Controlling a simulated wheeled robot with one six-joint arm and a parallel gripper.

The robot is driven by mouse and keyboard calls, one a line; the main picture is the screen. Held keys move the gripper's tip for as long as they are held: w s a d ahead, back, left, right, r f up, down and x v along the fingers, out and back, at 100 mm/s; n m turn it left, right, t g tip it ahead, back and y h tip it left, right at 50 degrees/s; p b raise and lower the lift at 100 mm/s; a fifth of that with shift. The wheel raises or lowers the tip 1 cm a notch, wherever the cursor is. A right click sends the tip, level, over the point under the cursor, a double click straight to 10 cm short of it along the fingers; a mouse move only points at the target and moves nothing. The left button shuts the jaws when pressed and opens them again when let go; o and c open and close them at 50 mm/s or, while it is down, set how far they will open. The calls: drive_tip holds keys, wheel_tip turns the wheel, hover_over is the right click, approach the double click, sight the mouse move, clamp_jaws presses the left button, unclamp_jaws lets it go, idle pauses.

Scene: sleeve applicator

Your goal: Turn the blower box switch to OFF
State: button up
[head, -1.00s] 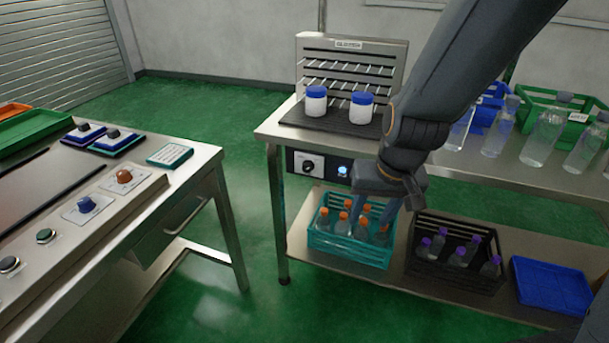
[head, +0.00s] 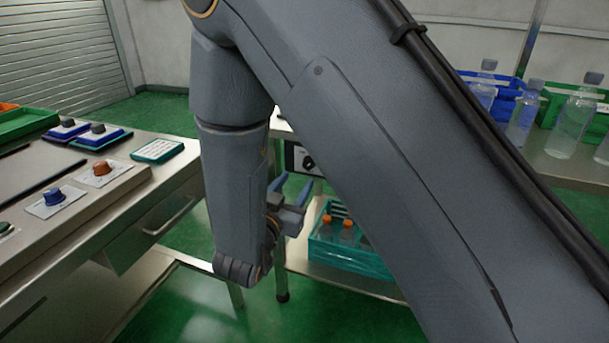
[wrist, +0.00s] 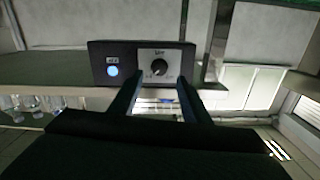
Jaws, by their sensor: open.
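The blower box (wrist: 128,55) is a dark box under the tabletop, with a black rotary switch (wrist: 159,67) on a pale plate and a lit blue lamp (wrist: 113,71) beside it. The wrist view shows it turned over. My gripper (head: 292,186) is open and empty in front of the box. In the wrist view its fingers (wrist: 158,86) point at the switch, one to each side, apart from it. The switch's setting is too small to read.
A teal crate (head: 345,257) of orange-capped bottles stands on the lower shelf beside my gripper. A worktable with a blue knob (head: 53,196) and an orange knob (head: 102,168) is at the left. My arm hides much of the right bench.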

sight(307, 166)
drive_tip(key=x, duration=0.7)
drive_tip(key=shift+w+d+r, duration=0.1)
drive_tip(key=shift+w, duration=0.15)
drive_tip(key=c, duration=1)
